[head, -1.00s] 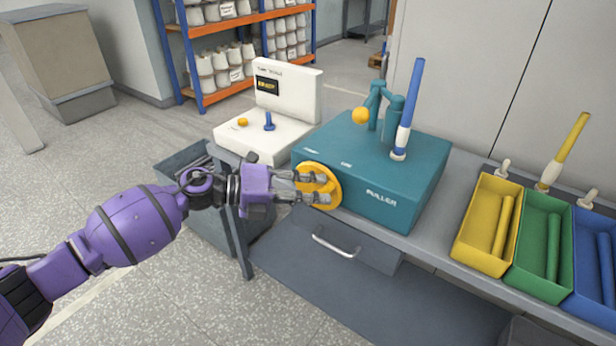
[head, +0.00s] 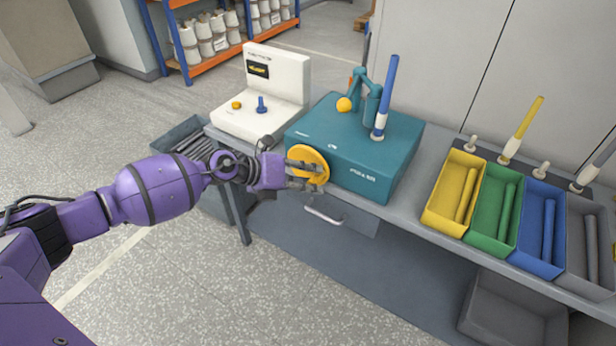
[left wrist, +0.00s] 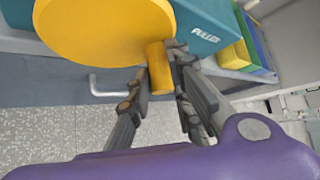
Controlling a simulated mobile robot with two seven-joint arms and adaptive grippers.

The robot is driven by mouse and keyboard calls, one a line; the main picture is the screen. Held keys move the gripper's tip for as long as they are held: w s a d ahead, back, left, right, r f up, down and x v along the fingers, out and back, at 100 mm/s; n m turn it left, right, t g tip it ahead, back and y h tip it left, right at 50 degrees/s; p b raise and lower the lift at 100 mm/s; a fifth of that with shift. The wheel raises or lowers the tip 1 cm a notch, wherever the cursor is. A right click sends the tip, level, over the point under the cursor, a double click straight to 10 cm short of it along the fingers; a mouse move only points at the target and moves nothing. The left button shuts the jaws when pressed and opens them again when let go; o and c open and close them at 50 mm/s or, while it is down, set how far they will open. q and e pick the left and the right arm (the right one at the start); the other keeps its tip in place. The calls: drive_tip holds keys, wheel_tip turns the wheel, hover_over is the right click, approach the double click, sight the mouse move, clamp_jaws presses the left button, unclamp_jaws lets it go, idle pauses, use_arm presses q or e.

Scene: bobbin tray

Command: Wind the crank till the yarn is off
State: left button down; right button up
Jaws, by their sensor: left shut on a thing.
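The teal puller box (head: 350,150) stands on the bench with a yellow crank disc (head: 316,154) on its front left face. My left gripper (head: 312,178) is shut on the crank's handle. In the left wrist view the yellow handle (left wrist: 159,68) sits between the two fingers, below the disc (left wrist: 100,30). A blue bobbin with a white lower part (head: 386,95) stands upright on the box, beside a teal arm with an orange ball (head: 344,105). My right gripper is not in view.
A white console (head: 275,85) with a small display, an orange button and a blue lever stands left of the puller. Yellow (head: 430,215), green (head: 478,232), blue (head: 530,258) and grey bins line the bench at right. A drawer handle (head: 322,216) is below the crank.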

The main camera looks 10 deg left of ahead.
use_arm(q)
drive_tip(key=shift+a, duration=0.1)
drive_tip(key=c, duration=1.6)
unclamp_jaws()
drive_tip(key=shift+c, duration=0.2)
drive_tip(key=v, duration=1.2)
